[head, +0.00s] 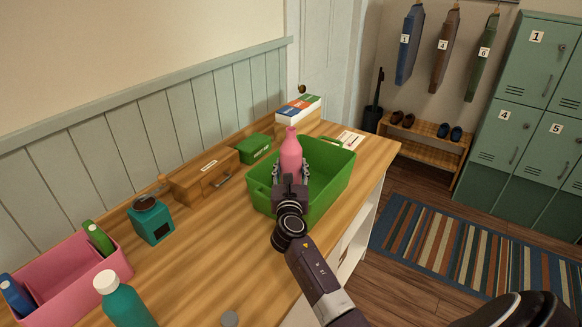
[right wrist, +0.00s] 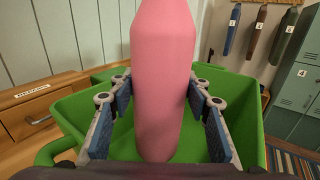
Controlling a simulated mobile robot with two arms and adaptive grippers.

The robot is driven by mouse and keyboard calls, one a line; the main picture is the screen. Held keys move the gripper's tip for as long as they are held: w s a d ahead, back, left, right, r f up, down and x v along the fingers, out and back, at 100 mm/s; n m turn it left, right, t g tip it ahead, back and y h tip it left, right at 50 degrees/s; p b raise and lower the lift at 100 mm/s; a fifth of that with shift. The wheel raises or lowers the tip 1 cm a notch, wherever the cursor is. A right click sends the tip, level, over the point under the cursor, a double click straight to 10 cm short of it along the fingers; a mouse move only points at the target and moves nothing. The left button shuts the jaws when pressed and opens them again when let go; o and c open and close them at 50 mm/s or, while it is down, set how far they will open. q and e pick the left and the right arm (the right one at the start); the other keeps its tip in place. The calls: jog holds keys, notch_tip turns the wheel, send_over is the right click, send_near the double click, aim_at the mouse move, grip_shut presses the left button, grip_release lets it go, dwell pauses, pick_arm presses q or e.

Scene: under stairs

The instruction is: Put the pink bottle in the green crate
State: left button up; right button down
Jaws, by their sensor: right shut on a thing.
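The pink bottle (head: 291,150) is upright in my right gripper (head: 290,175), whose fingers are shut on its sides. The green crate (head: 335,183) stands on the wooden counter, and the bottle is over its open inside. In the right wrist view, the bottle (right wrist: 163,70) stands between the two blue-padded fingers of the gripper (right wrist: 163,115). The crate's green walls (right wrist: 72,112) show on both sides there. The bottle's lower end shows against the crate floor; I cannot tell whether it touches. My left gripper is not in view.
A white box (head: 298,118), a small green box (head: 254,148) and a wooden drawer box (head: 205,177) stand behind and left of the crate. A teal grinder (head: 151,222), pink bin (head: 75,268) and teal bottle (head: 125,302) are farther left. Counter is clear in front.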

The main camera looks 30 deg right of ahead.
jog(key=shift+f, duration=0.35)
jog(key=c, duration=1.4)
grip_release()
jog(key=shift+s+a+f, duration=0.1)
jog(key=shift+s, duration=0.05)
jog(key=o, duration=0.4)
jog(key=shift+f, duration=0.15)
jog(key=shift+c, duration=0.2)
jog(key=shift+r, duration=0.45)
jog(key=shift+s+p, duration=0.1)
jog(key=shift+p, duration=0.25)
jog(key=b+v, duration=0.1)
jog(key=v, duration=1)
jog(key=shift+s+r, duration=0.25)
jog(key=shift+r, duration=0.2)
jog(key=shift+a, duration=0.15)
